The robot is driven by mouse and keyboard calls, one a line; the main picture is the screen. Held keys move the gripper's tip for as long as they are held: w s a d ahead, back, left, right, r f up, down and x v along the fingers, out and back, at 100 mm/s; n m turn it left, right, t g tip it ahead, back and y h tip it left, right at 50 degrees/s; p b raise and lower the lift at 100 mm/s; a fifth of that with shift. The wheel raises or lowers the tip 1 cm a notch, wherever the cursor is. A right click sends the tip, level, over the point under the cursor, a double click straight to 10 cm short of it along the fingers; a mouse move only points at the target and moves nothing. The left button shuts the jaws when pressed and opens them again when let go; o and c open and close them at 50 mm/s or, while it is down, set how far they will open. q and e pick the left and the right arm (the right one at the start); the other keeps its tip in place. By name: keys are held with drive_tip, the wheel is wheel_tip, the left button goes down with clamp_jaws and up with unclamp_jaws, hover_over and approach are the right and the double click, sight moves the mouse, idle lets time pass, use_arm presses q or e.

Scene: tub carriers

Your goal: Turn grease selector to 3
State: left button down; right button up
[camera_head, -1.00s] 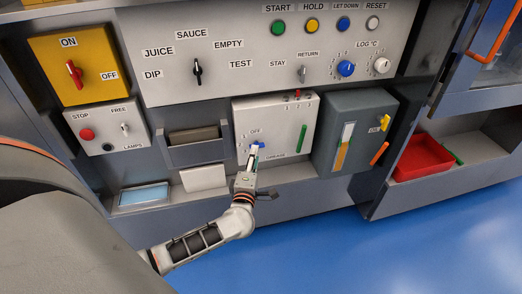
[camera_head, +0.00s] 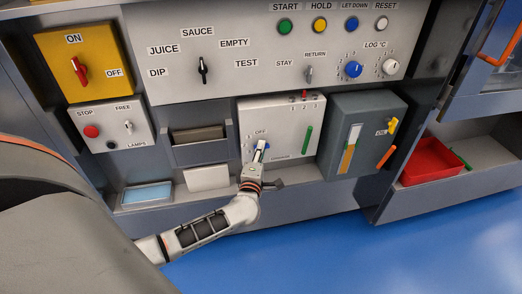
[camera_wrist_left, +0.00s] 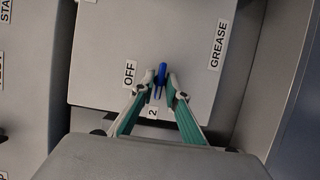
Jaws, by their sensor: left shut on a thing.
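The grease selector is a blue knob (camera_wrist_left: 162,71) on the front of a pale box (camera_head: 292,118) labelled GREASE. In the wrist view an OFF label sits left of the knob and a 2 sits just below it. My left gripper (camera_head: 261,148) reaches the knob from below in the head view, and its fingers (camera_wrist_left: 160,80) are shut on the knob's blue grip, one on each side. The fingers hide much of the knob and its dial marks, so its exact setting is hard to read. My right gripper is not in view.
A dark grey box (camera_head: 365,118) with a yellow switch and an orange lever stands right of the grease box. A green bar (camera_head: 307,140) is on the grease box's front. A ledge with a white block (camera_head: 207,178) lies left. A red tray (camera_head: 432,165) is at right.

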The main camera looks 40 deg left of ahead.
use_arm(q)
drive_tip(key=shift+d+f+n+t+y+b, duration=0.1)
drive_tip(key=shift+n+t+y+b, duration=0.35)
drive_tip(key=shift+n+b, duration=1.15)
drive_tip(key=shift+f+n+t+y+b, duration=0.15)
drive_tip(key=shift+n+y+b, duration=0.55)
drive_tip(key=shift+n+b, duration=0.9)
drive_tip(key=shift+d+f+n+t+y+b, duration=0.1)
drive_tip(key=shift+n+t+y+b, duration=0.35)
drive_tip(key=shift+n+b, duration=1.15)
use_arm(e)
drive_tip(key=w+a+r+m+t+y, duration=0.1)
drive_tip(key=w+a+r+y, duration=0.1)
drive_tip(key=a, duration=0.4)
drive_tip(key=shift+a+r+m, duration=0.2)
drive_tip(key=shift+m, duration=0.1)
use_arm(q)
drive_tip(key=shift+r, duration=0.1)
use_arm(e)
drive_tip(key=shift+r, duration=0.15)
use_arm(q)
drive_tip(key=c, duration=2)
unclamp_jaws()
drive_tip(key=shift+c, duration=0.2)
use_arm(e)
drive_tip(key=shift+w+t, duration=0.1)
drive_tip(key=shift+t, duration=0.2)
use_arm(q)
drive_tip(key=shift+a, duration=0.1)
